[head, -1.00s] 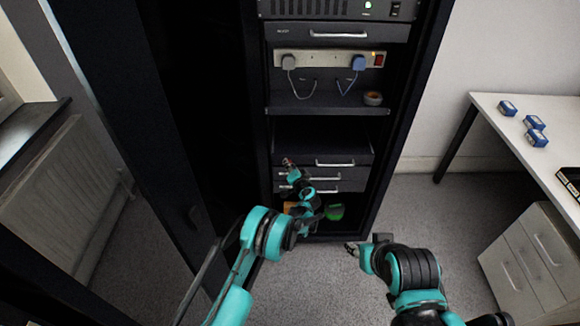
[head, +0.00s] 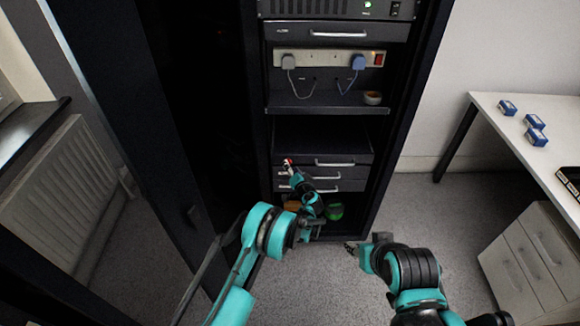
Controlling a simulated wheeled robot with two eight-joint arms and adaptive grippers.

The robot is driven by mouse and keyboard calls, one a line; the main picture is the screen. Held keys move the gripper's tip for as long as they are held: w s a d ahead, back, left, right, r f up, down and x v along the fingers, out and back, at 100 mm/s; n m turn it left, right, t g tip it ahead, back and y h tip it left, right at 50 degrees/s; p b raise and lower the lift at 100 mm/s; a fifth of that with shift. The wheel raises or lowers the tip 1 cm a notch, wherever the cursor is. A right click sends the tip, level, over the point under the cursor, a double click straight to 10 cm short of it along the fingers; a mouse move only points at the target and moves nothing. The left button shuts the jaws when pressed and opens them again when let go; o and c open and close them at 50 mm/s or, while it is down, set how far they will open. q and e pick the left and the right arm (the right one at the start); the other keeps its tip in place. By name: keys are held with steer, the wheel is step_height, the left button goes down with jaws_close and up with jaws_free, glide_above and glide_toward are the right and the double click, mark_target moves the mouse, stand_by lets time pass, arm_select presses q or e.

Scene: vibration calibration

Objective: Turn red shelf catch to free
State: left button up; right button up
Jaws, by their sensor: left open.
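A small red catch (head: 287,162) shows at the left front edge of the shelf in the open black rack, just above the stacked drawers. My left gripper (head: 289,169) is open, with its fingertips at or very close to the catch. I cannot tell whether they touch it. The gripper hides part of the catch, so its turn position is unclear. My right gripper (head: 350,247) hangs low over the floor in front of the rack, away from the catch; its jaws are too small to read.
Drawers with silver handles (head: 335,176) lie behind my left gripper. A power strip (head: 330,59), a tape roll (head: 373,98) and a green object (head: 335,211) are in the rack. The rack door (head: 150,200) stands open at left. A white desk (head: 530,130) stands at right; the floor between is clear.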

arm_select(q)
steer(key=v, duration=0.9)
steer(key=shift+s, duration=0.2)
